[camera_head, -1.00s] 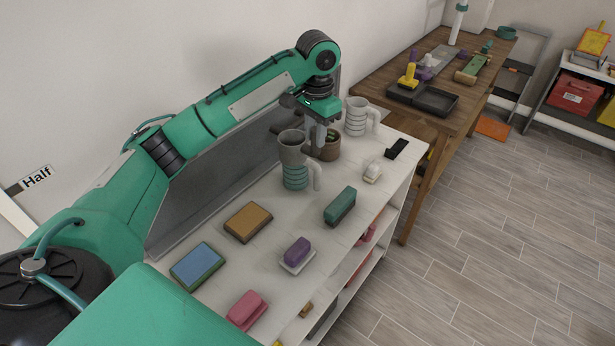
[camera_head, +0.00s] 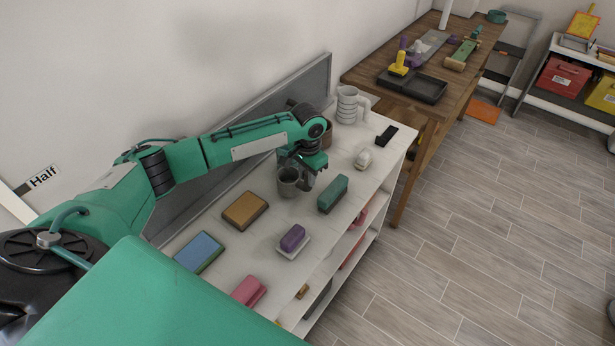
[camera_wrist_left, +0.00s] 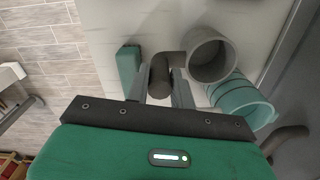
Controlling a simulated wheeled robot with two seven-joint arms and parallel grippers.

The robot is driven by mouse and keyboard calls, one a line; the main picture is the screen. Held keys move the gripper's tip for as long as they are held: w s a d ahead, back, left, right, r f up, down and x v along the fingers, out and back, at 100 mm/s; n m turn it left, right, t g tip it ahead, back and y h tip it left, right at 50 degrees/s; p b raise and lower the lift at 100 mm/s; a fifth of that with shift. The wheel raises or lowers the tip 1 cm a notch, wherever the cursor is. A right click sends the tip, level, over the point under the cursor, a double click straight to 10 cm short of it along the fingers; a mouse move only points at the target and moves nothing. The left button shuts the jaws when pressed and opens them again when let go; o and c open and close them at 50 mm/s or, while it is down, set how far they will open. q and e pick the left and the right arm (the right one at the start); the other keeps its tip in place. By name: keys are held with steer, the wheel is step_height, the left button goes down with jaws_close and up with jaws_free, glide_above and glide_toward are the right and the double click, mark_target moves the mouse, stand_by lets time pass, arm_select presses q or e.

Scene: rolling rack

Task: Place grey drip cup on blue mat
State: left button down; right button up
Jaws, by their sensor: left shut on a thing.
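The grey drip cup (camera_head: 288,183) hangs at my left gripper (camera_head: 308,178) over the white rack top. In the left wrist view the gripper (camera_wrist_left: 160,88) is shut on the dark handle of the grey cup (camera_wrist_left: 208,60), whose mouth faces the camera. A teal ribbed cup (camera_wrist_left: 243,98) shows beside and partly behind it there; the head view hides it. The blue mat (camera_head: 199,251) lies flat near the front left of the rack top, bare, well apart from the cup. My right gripper is not in view.
On the rack top (camera_head: 262,245) are a tan block (camera_head: 245,210), a green block (camera_head: 333,194), a purple block (camera_head: 292,238) on a white tray, and a pink block (camera_head: 249,291). A white ribbed mug (camera_head: 347,105) stands at the back. A grey panel (camera_head: 225,150) borders the wall side.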

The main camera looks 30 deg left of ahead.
arm_select(q)
steer(key=shift+f, duration=1)
steer(key=shift+f, duration=0.1)
steer(key=c, duration=1.2)
jaws_free()
